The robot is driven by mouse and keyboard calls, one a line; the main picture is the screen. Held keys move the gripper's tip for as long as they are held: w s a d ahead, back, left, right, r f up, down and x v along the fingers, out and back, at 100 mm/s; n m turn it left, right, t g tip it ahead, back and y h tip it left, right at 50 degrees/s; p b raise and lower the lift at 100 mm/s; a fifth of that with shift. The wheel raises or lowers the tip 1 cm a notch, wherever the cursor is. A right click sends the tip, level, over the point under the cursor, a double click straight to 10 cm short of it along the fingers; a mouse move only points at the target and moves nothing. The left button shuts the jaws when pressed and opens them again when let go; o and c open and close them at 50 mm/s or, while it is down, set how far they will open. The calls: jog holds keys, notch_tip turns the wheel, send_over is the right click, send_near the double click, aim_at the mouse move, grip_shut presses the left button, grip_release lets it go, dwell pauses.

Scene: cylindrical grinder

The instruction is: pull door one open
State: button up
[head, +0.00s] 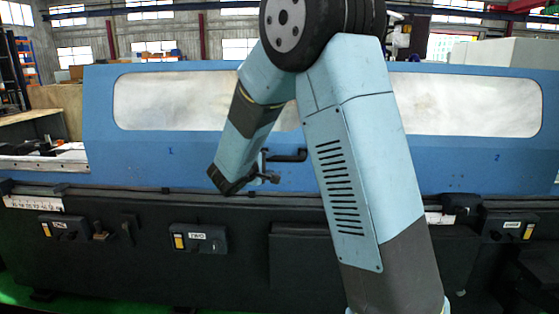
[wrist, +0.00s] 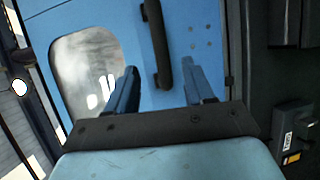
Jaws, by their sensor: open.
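Door one (head: 135,140) is the blue left panel of the grinder, marked 1, with a long clouded window (head: 175,100). It looks closed. Its black handle (head: 290,155) is near the panel's right end, partly behind my arm. In the wrist view the handle (wrist: 155,40) is a dark bar against the blue panel. My gripper (wrist: 163,69) is open. Its fingers stand apart on either side of the handle's lower end as pictured; whether they reach around it in depth I cannot tell. In the head view my gripper (head: 268,170) is just below and left of the handle.
The blue panel marked 2 (head: 470,155) is to the right, with its own window. A dark machine base (head: 110,265) runs below, bearing labelled boxes such as the one reading TWO (head: 198,238). My arm hides the middle of the machine.

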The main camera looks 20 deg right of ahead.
jog(key=x, duration=1.3)
jog(key=shift+w, duration=0.55)
jog(key=shift+f, duration=0.15)
grip_shut()
